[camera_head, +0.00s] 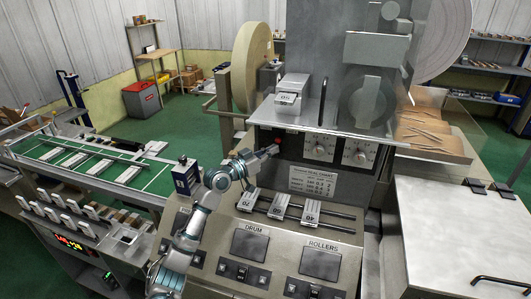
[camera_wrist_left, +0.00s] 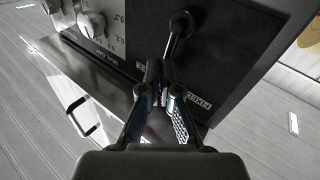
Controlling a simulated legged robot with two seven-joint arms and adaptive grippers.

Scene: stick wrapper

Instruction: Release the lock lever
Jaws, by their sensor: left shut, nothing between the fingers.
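A short dark lever (camera_wrist_left: 178,38) with a rounded end stands on the black panel (camera_wrist_left: 225,55) of the machine in the left wrist view. My left gripper (camera_wrist_left: 160,68) is shut and empty, with its fingertips just by the lower end of the lever. I cannot tell whether they touch it. A printed label (camera_wrist_left: 200,106) lies beside the fingers. In the head view my left gripper (camera_head: 272,151) is at the left part of the black panel (camera_head: 295,148), and its fingers hide most of the lever there. My right gripper is not in view.
Two dial knobs (camera_head: 318,150) sit right of the gripper, above a printed chart (camera_head: 313,182). A metal shelf (camera_head: 330,122) juts out above the panel. Weight blocks on rails (camera_head: 310,212) and the sloping DRUM and ROLLERS console (camera_head: 285,255) lie below.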

